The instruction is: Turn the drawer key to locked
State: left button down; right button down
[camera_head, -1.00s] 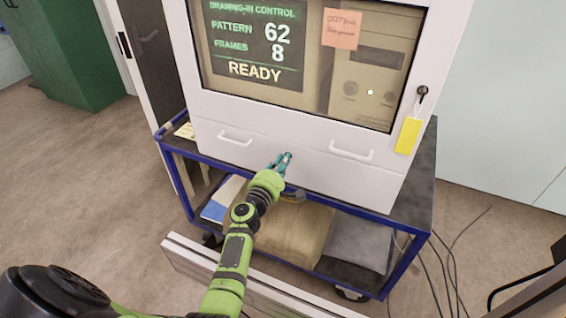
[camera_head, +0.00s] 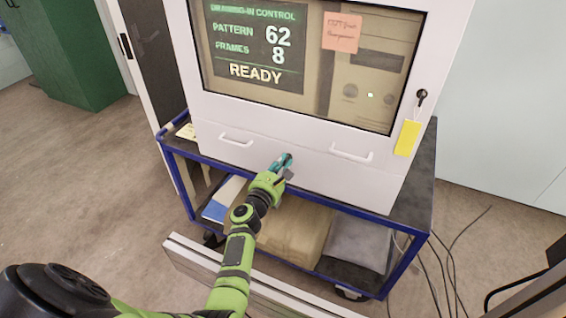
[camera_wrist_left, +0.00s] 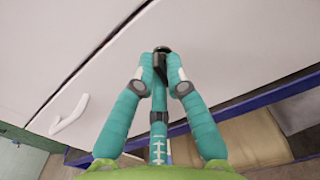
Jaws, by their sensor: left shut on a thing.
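The wide white drawer front (camera_head: 312,163) sits below the cabinet's screen. My left gripper (camera_head: 285,162) is at the drawer front, between the two white handles. In the left wrist view, the teal fingers of my left gripper (camera_wrist_left: 161,75) are closed on a small dark key (camera_wrist_left: 160,66) at a round black lock (camera_wrist_left: 162,50). The fingertips cover most of the key, so its exact angle is hard to tell. In the head view the gripper hides the key and lock. My right gripper is not in view.
Another key (camera_head: 421,97) with a yellow tag (camera_head: 407,138) is in the cabinet's right frame. White handles stand out left (camera_head: 236,142) and right (camera_head: 350,153). The cabinet rests on a blue-framed cart (camera_head: 424,190). Cables (camera_head: 440,255) lie on the floor at right.

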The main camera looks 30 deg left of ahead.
pick_arm(q)
jog(key=shift+r+n, duration=0.1)
jog(key=shift+n, duration=0.9)
jog(key=c, duration=1.3)
grip_release()
jog(key=s, duration=1.2)
jog(key=shift+d, duration=0.3)
